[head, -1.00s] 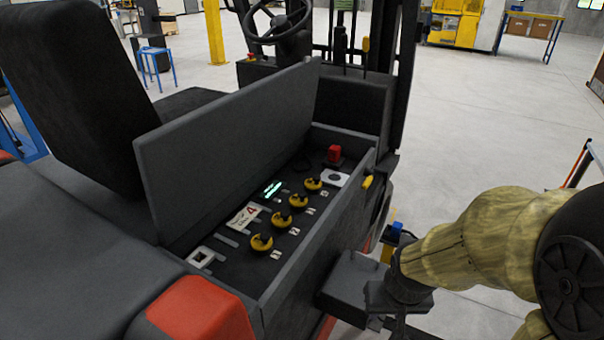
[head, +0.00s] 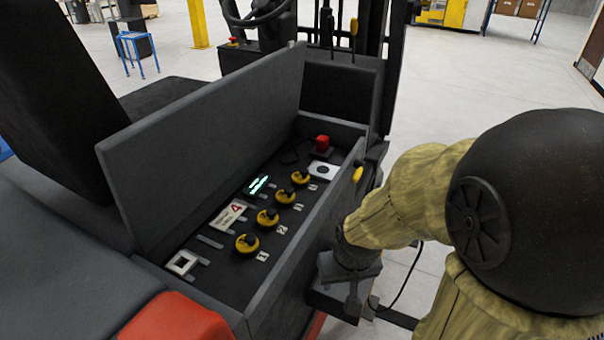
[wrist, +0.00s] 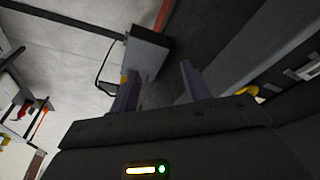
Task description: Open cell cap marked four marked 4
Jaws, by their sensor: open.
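Several yellow cell caps with dark centres stand in a row in the open battery box (head: 316,222), each beside a small white number tag. The tags nearest me appear to read 1, 2 and 3. The farthest cap (head: 300,177) sits beside the farthest tag (head: 312,187), whose digit is too small to read surely.
A raised dark lid (head: 205,135) stands along the box's left side. A red knob (head: 322,143) and a white plate are at its far end. A yellow catch (head: 358,172) sits on the right wall. Bare floor (head: 455,80) lies beyond at right.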

